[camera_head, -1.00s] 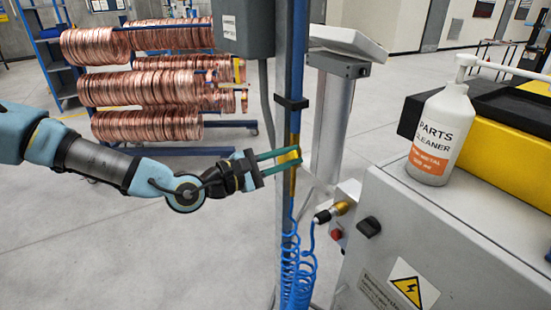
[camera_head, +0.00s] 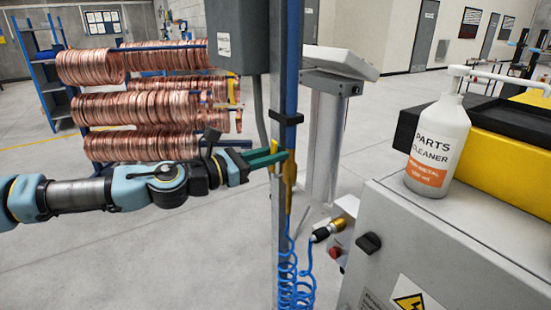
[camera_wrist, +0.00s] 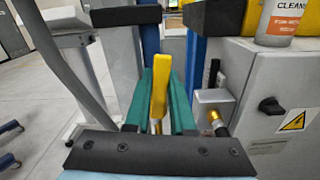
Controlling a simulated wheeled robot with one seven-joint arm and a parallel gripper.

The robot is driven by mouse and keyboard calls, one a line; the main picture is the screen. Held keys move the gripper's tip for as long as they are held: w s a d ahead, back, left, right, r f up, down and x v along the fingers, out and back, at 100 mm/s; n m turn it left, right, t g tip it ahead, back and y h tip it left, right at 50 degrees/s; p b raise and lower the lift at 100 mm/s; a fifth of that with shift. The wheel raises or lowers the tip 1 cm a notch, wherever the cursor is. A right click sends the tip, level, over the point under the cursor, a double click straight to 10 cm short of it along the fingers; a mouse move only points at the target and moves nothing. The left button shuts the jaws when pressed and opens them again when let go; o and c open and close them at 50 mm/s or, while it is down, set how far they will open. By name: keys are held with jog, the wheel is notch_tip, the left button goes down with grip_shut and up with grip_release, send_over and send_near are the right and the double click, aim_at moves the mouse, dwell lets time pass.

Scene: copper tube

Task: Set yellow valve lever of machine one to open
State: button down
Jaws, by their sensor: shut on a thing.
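The yellow valve lever (camera_wrist: 159,88) stands between the two green fingers of my gripper (camera_wrist: 161,102) in the wrist view, its long flat handle reaching up past them. My gripper is shut on it. In the head view my gripper (camera_head: 265,158) reaches in from the left at the blue and grey post. Only a thin upright strip of the yellow lever (camera_head: 275,149) shows there, by the fingers. A yellow part (camera_head: 289,170) shows on the post just right of the fingertips. The valve body is mostly hidden.
A grey cabinet (camera_head: 440,235) with a black knob (camera_head: 369,243) and a parts cleaner bottle (camera_head: 438,145) stands at the right. Copper coils (camera_head: 140,105) hang on a rack behind my arm. Open floor lies at the left.

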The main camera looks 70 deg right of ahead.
jog(key=shift+w+f, duration=0.1)
dwell(0.5)
jog(key=c, duration=0.8)
grip_release()
jog(key=shift+o, duration=0.2)
jog(key=b+v, duration=0.3)
jog(key=v, duration=0.7)
jog(key=shift+w+a, duration=0.2)
jog(key=shift+a, duration=0.1)
